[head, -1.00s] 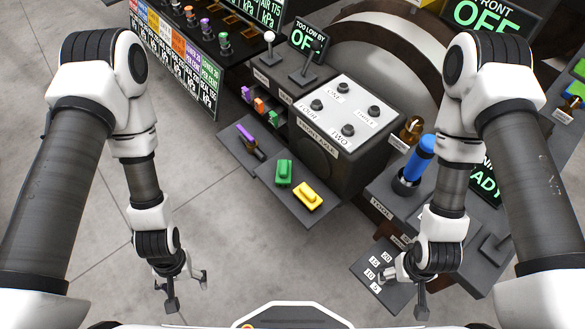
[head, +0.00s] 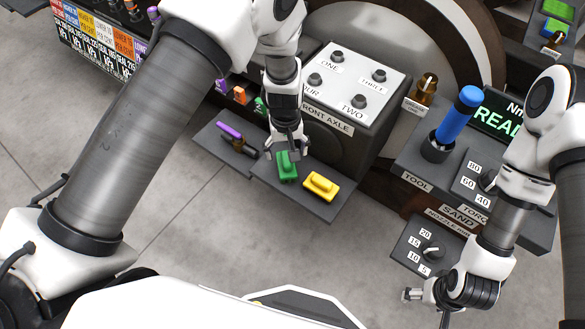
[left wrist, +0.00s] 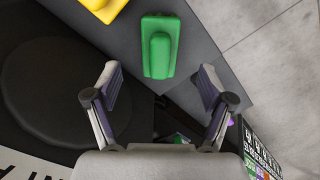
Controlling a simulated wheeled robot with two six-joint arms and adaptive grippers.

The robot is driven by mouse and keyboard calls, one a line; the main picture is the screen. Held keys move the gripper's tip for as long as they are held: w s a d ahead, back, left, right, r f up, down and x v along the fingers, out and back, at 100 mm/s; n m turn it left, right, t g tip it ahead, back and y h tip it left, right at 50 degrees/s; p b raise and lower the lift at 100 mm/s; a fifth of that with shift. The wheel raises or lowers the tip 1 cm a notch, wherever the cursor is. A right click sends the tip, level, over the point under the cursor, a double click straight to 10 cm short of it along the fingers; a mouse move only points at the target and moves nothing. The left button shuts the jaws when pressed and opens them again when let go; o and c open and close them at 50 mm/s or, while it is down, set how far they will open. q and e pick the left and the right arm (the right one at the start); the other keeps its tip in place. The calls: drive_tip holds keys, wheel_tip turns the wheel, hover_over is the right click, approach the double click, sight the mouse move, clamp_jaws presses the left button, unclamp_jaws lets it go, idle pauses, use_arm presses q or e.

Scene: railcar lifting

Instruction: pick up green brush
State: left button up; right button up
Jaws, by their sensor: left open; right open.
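The green brush (head: 287,166) lies on a dark grey shelf (head: 325,212) in front of the front axle box. In the left wrist view the green brush (left wrist: 160,47) sits ahead of the fingertips, roughly centred between them. My left gripper (head: 288,152) is open and empty, just over the far end of the brush; in the wrist view its two fingers (left wrist: 157,85) are spread apart. My right gripper (head: 428,305) is open and empty at the lower right, far from the brush.
A yellow brush (head: 321,186) lies right of the green one; part of it also shows in the wrist view (left wrist: 103,8). A purple-handled tool (head: 230,131) lies on the shelf to the left. The front axle box (head: 345,85) stands behind. A blue-handled tool (head: 458,115) stands in a holder at right.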

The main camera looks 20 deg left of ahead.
sight(286, 158)
use_arm(q)
drive_tip(key=shift+w+d+f, duration=0.1)
drive_tip(key=shift+w+f, duration=0.05)
drive_tip(key=shift+f, duration=0.15)
drive_tip(key=f, duration=0.4)
drive_tip(key=f+b, duration=0.1)
drive_tip(key=f, duration=0.2)
drive_tip(key=shift+w+a, duration=0.2)
drive_tip(key=shift+a, duration=0.05)
drive_tip(key=c, duration=1.4)
wheel_tip(286, 158, up, 10)
drive_tip(key=shift+r+p, duration=0.1)
drive_tip(key=shift+p, duration=0.6)
drive_tip(key=shift+c, duration=0.2)
drive_tip(key=o, duration=0.3)
